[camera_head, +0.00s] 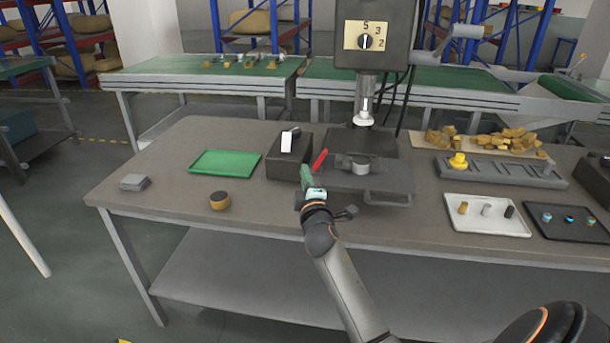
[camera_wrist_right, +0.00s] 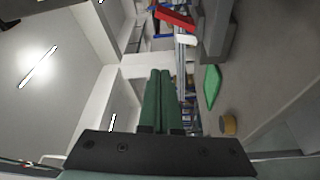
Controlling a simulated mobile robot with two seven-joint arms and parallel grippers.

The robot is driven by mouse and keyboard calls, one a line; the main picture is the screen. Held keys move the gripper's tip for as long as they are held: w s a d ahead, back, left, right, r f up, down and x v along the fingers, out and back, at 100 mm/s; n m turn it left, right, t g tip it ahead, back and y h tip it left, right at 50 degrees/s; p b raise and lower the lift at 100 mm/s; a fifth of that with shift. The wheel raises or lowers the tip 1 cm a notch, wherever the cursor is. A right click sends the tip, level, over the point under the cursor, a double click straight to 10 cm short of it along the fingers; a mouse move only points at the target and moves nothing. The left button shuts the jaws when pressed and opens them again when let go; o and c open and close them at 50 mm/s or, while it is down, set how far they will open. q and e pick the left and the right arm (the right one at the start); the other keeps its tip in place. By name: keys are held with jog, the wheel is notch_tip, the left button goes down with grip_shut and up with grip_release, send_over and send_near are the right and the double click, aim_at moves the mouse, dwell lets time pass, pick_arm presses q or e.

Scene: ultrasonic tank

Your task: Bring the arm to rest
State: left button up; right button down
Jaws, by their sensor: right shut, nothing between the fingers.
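My right arm (camera_head: 345,285) reaches up from the lower right over the front edge of the grey workbench (camera_head: 165,185). Its right gripper (camera_head: 306,172) has green fingers that lie together with nothing between them. The closed fingers also show in the right wrist view (camera_wrist_right: 160,85). In the head view they appear just in front of a dark box (camera_head: 288,155) and beside a red handle (camera_head: 320,160). I cannot tell the exact gap to either, but the wrist view shows the red part (camera_wrist_right: 175,17) beyond the fingertips. My left gripper is not in view.
A machine with a dial (camera_head: 365,41) stands behind the gripper. Left are a green tray (camera_head: 225,163), a brown round piece (camera_head: 220,200) and a grey block (camera_head: 135,182). Right are a white tray (camera_head: 486,227), a dark tray (camera_head: 565,232) and a grey rack (camera_head: 515,176). The bench's front left is mostly clear.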

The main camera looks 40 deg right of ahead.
dwell(0.3)
jog(key=s+a+f+m+g+y+p, duration=0.1)
jog(key=s+a+f+y, duration=0.3)
jog(key=s+a+f, duration=0.4)
jog(key=s+a+f+m+g+y+p, duration=0.2)
jog(key=s+a+f+y, duration=0.15)
jog(key=a+f, duration=0.45)
jog(key=s+a+f+m+g+y, duration=0.1)
jog(key=s+a+f, duration=0.2)
jog(key=s, duration=0.3)
jog(key=s+a+f+m+g+y, duration=0.1)
jog(key=s+a+f+m+y, duration=0.1)
jog(key=s+a+f, duration=0.2)
jog(key=s+a+f+m+g+y+p, duration=0.1)
jog(key=s+a+f, duration=0.3)
jog(key=s, duration=0.5)
jog(key=shift+m+g, duration=0.3)
jog(key=shift+g, duration=0.2)
jog(key=shift+d, duration=0.15)
